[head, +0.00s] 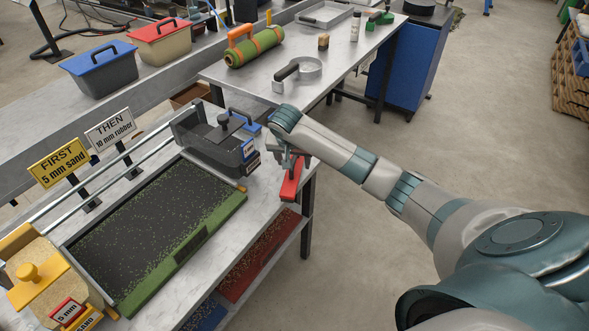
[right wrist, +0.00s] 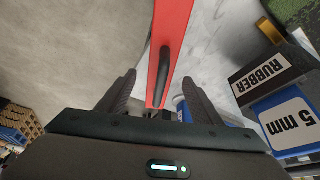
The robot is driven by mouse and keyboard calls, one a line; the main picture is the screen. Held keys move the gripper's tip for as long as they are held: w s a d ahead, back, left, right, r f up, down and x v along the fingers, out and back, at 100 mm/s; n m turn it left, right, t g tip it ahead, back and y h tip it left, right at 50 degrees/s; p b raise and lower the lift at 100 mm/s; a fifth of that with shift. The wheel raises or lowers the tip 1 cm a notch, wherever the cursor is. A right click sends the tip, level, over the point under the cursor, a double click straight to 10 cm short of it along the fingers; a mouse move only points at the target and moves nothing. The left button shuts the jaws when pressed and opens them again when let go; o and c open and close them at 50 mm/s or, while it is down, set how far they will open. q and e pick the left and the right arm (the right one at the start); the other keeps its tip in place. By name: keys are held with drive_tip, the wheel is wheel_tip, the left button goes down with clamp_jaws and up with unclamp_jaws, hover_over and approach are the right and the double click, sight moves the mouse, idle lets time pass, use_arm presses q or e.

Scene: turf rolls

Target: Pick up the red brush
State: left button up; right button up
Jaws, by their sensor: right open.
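The red brush (head: 291,181) lies at the right edge of the near table, beside the dark rubber hopper. Its long red body (right wrist: 178,22) fills the upper middle of the right wrist view, with a dark handle-like strip along it. My right gripper (head: 289,158) is over the brush's far end, its arm reaching in from the right. In the right wrist view the two fingers (right wrist: 160,97) are apart, with the red end between them and gaps at both sides. Whether the fingers are level with the brush is unclear. My left gripper is not in view.
The dark hopper (head: 213,140) stands just left of the gripper, labelled 5 mm and rubber in the wrist view. Open floor (head: 350,235) lies to the right of the table edge.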

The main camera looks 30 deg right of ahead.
drive_tip(key=shift+f, duration=0.2)
drive_tip(key=shift+p+x, duration=0.75)
drive_tip(key=shift+x, duration=1.15)
drive_tip(key=shift+w+f, duration=0.15)
drive_tip(key=shift+f, duration=0.6)
drive_tip(key=c, duration=1.2)
drive_tip(key=shift+r, duration=0.2)
drive_tip(key=shift+c, duration=0.2)
